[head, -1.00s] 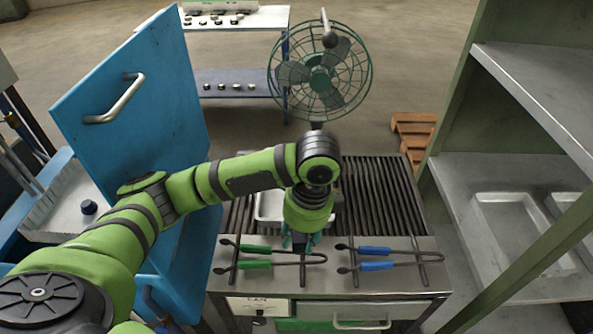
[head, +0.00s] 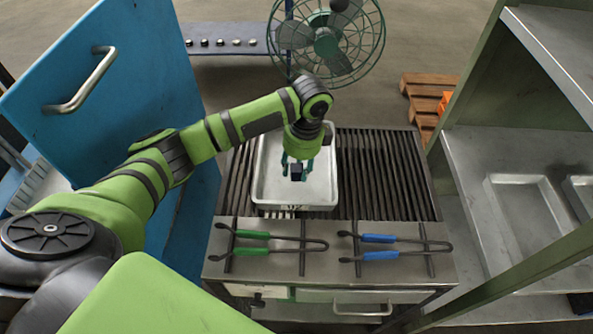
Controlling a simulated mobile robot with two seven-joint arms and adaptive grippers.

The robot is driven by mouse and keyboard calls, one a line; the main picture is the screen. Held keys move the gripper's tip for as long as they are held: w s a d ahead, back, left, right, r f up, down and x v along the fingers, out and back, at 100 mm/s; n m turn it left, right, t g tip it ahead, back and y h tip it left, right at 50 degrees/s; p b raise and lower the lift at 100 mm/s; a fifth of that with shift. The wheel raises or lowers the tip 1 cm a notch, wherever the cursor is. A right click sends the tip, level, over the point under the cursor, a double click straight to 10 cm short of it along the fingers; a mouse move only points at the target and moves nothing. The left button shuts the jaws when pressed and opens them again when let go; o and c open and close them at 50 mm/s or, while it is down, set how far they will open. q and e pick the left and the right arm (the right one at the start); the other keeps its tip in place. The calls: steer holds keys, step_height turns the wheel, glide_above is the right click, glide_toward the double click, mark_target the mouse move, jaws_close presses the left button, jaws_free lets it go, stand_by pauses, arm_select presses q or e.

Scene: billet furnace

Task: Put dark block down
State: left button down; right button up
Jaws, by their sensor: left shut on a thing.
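My left gripper (head: 298,172) hangs over the metal tray (head: 262,188) on the slatted grate, pointing down. It is shut on a small dark block (head: 297,170), which sits between its green fingertips. The block appears within the tray's outline; I cannot tell whether it touches the tray floor. The rest of the tray floor that shows looks bare, and the arm hides part of its far side. My right gripper does not show.
Green-handled tongs (head: 252,243) and blue-handled tongs (head: 380,247) lie on the bench front. A fan (head: 327,42) stands behind the grate (head: 385,175). A blue door (head: 115,110) is at left, and a shelf rack (head: 470,170) at right.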

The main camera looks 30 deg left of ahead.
mark_target(296, 175)
arm_select(q)
steer(key=shift+w+a+f, duration=0.35)
steer(key=shift+w, duration=0.25)
steer(key=shift+f, duration=0.3)
step_height(296, 175, down, 3)
steer(key=shift+f+p, duration=0.1)
steer(key=shift+p, duration=0.55)
steer(key=shift+f, duration=0.1)
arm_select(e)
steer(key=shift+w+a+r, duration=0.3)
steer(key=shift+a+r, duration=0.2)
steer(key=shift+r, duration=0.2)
arm_select(q)
steer(key=shift+f, duration=0.1)
steer(key=shift+f, duration=0.1)
steer(key=c, duration=0.8)
jaws_free()
steer(key=shift+o, duration=0.2)
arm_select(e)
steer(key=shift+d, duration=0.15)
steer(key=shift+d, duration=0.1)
